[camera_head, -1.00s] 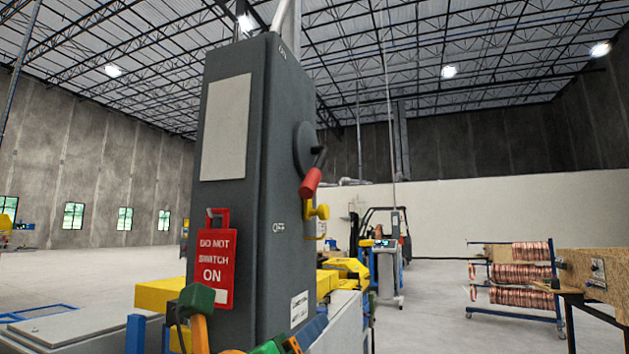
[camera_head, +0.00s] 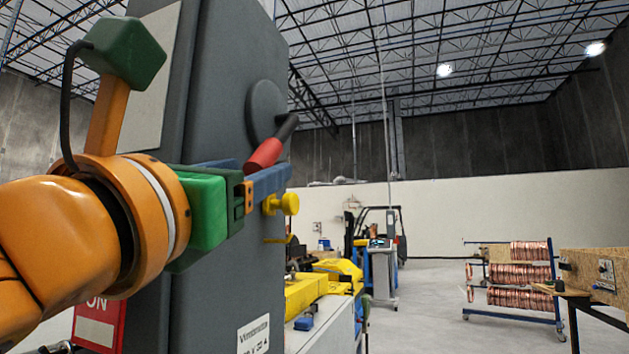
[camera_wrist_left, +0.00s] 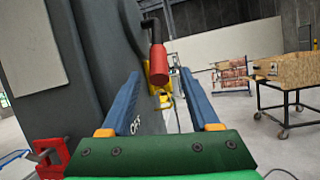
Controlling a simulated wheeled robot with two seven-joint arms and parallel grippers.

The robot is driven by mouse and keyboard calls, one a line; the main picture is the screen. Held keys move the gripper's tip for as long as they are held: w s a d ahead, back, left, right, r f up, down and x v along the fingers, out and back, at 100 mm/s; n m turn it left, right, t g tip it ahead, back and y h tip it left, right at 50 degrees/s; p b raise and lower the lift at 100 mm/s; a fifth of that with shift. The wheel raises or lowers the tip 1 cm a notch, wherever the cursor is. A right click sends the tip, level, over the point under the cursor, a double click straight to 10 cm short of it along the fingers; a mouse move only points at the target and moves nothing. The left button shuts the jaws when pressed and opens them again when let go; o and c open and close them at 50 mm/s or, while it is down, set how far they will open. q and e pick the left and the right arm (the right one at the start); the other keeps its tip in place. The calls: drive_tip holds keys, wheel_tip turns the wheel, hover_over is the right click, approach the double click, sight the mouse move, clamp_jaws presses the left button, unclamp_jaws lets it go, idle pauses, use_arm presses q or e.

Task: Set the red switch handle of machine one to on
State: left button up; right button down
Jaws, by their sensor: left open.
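The red switch handle (camera_head: 265,155) sits on a black lever on the right side face of the tall grey switch box (camera_head: 228,230). It points down and to the left in the head view. My left gripper (camera_head: 288,178) is open, its blue fingers just below and beside the red grip. In the left wrist view, the red handle (camera_wrist_left: 158,66) hangs between and beyond the two open blue fingers (camera_wrist_left: 163,92). The printed OFF shows beside the left finger there. I cannot tell whether a finger touches the handle. My right gripper is not in view.
A yellow knob (camera_head: 289,204) sticks out just below my left gripper. A red "do not switch on" tag (camera_head: 98,322) hangs low on the box front, partly hidden by my arm. A rack of copper coils (camera_head: 516,275) and a wooden-topped table (camera_head: 597,272) stand at the right.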

sight(271, 154)
use_arm(q)
drive_tip(key=shift+w+r, duration=0.1)
drive_tip(key=shift+w, duration=0.2)
drive_tip(key=p+x, duration=0.2)
drive_tip(key=r+p+x, duration=0.1)
drive_tip(key=p+x, duration=0.1)
drive_tip(key=x, duration=0.1)
drive_tip(key=shift+d+r, duration=0.1)
drive_tip(key=shift+r, duration=0.05)
drive_tip(key=shift+w+d, duration=0.1)
drive_tip(key=shift+w, duration=0.3)
drive_tip(key=shift+s, duration=0.2)
drive_tip(key=c, duration=0.6)
clamp_jaws()
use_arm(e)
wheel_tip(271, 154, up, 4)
